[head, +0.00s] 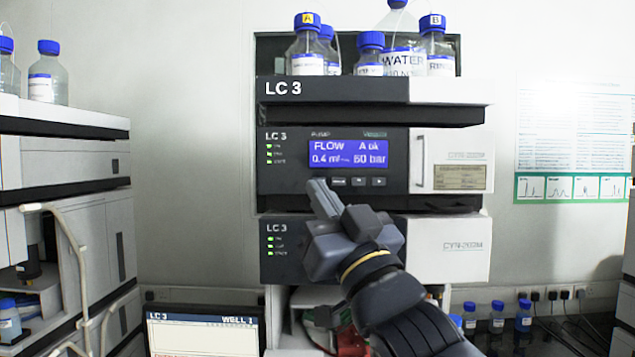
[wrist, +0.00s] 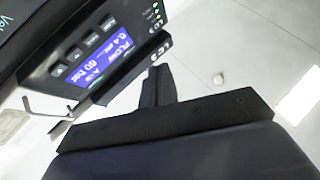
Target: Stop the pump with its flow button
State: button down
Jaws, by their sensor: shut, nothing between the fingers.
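The LC 3 pump module (head: 375,200) is in the middle of the stack in the head view. Its blue display (head: 348,154) reads FLOW 0.4 ml, A ok, 60 bar. Under it, small dark buttons (head: 358,181) sit in a row; their labels are too small to read. My gripper (head: 320,185) is shut and empty, its tips in front of the panel at the left end of that row, hiding part of it. In the wrist view the display (wrist: 101,61) and button row (wrist: 83,46) show tilted, left of my shut fingers (wrist: 159,72). I cannot tell any contact.
Blue-capped solvent bottles (head: 369,55) stand on top of the stack. Another module (head: 448,249) lies below the pump. A laptop (head: 203,331) stands at lower left, and another instrument stack (head: 75,190) is at the left. Small bottles (head: 523,315) stand at lower right.

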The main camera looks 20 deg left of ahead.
jog(key=w, duration=0.1)
jog(key=p, duration=0.4)
send_near(311, 171)
notch_tip(311, 171, up, 3)
jog(key=a, duration=0.2)
jog(key=shift+w+a+r, duration=0.1)
jog(key=shift+w+a, duration=0.1)
jog(key=shift+w, duration=0.55)
jog(key=shift+w, duration=0.1)
dwell(1.0)
jog(key=shift+w+a, duration=0.1)
jog(key=shift+w, duration=0.2)
jog(key=shift+w+a, duration=0.1)
jog(key=shift+w, duration=0.3)
dwell(0.5)
jog(key=shift+s, duration=0.1)
jog(key=shift+s+d+b, duration=0.2)
jog(key=shift+s+b, duration=0.55)
